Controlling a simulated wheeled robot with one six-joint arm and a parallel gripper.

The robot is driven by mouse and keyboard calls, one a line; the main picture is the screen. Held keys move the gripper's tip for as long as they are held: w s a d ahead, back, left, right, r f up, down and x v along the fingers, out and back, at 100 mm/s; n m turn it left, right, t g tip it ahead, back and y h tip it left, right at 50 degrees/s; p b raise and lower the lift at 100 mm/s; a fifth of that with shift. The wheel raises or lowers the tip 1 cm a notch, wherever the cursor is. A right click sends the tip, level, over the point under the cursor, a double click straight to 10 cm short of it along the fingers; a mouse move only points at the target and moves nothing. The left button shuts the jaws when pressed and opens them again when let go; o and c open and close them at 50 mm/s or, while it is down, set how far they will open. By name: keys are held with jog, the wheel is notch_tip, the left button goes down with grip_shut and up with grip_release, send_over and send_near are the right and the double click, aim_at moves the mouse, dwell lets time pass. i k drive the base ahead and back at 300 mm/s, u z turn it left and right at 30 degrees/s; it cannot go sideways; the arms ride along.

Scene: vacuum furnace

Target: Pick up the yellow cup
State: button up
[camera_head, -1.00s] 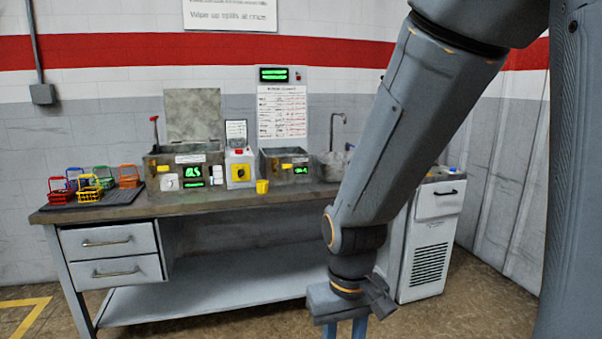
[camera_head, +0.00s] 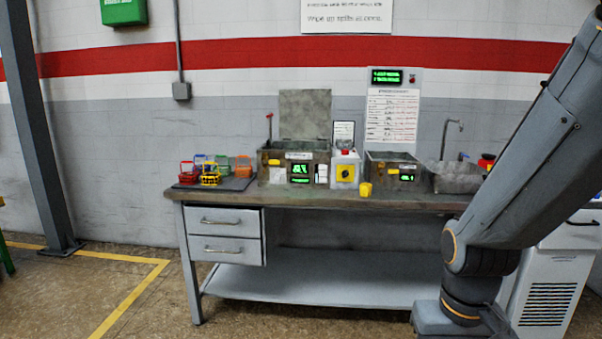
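The yellow cup (camera_head: 365,189) is small and stands on the front part of the bench top (camera_head: 330,200), right of centre. It is in front of the gap between a box with a yellow dial and a metal basin. My arm comes down at the right side of the view.
Several coloured baskets (camera_head: 210,172) stand on a dark mat at the bench's left end. A metal tank (camera_head: 273,163), a dial box (camera_head: 346,172), a second basin (camera_head: 392,170) and a sink (camera_head: 455,178) line the back. A white cabinet (camera_head: 552,280) stands right. Floor at left is clear.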

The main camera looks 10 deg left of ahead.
aim_at(365, 188)
jog(key=u, duration=0.5)
jog(key=i, duration=2.15)
jog(key=z, duration=0.45)
